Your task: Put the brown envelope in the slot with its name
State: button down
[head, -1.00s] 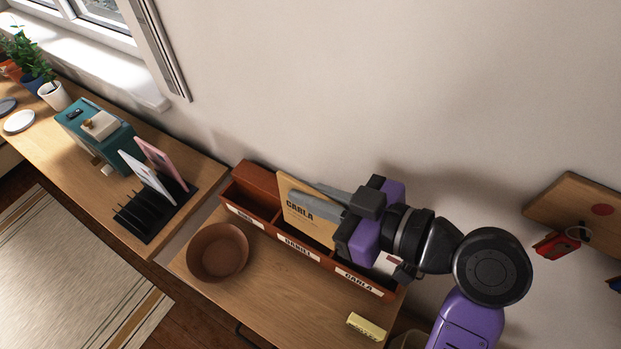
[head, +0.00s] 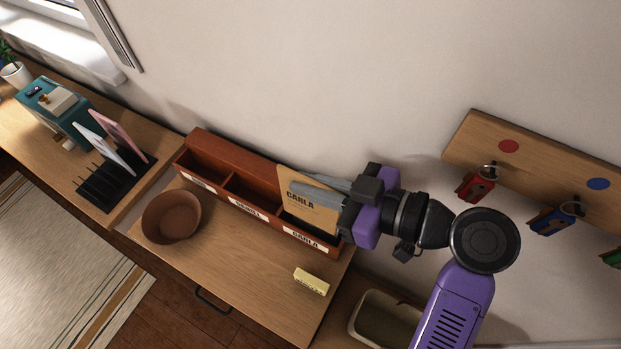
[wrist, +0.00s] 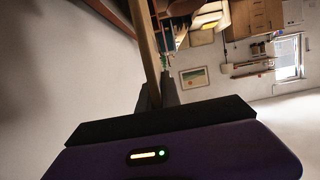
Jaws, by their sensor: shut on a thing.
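The brown envelope (head: 297,200) reads CARLA and stands upright between the fingers of my gripper (head: 318,190). In the wrist view it shows edge-on as a thin tan strip (wrist: 143,45) between the fingers. The red-brown sorter (head: 232,151) has three slots with white labels. The right label (head: 306,238) reads CARLA, and the middle label (head: 247,208) seems to read DANIEL. The left label (head: 199,181) is too small to read surely. The envelope is over the right part of the sorter, at the CARLA slot. Its lower edge is hidden, so I cannot tell how deep it sits.
A brown bowl (head: 171,217) and a yellow block (head: 311,282) are on the desk in front of the sorter. A black rack (head: 106,189) with cards stands left. A key board (head: 545,160) hangs on the wall at right. A bin (head: 384,322) stands below the desk's right end.

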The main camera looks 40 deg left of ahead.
jog(key=shift+f+b, duration=2.7)
jog(key=shift+f, duration=0.95)
jog(key=c, duration=1.5)
grip_release()
jog(key=shift+b+v, duration=0.7)
jog(key=shift+v, duration=3.2)
jog(key=shift+r, duration=0.1)
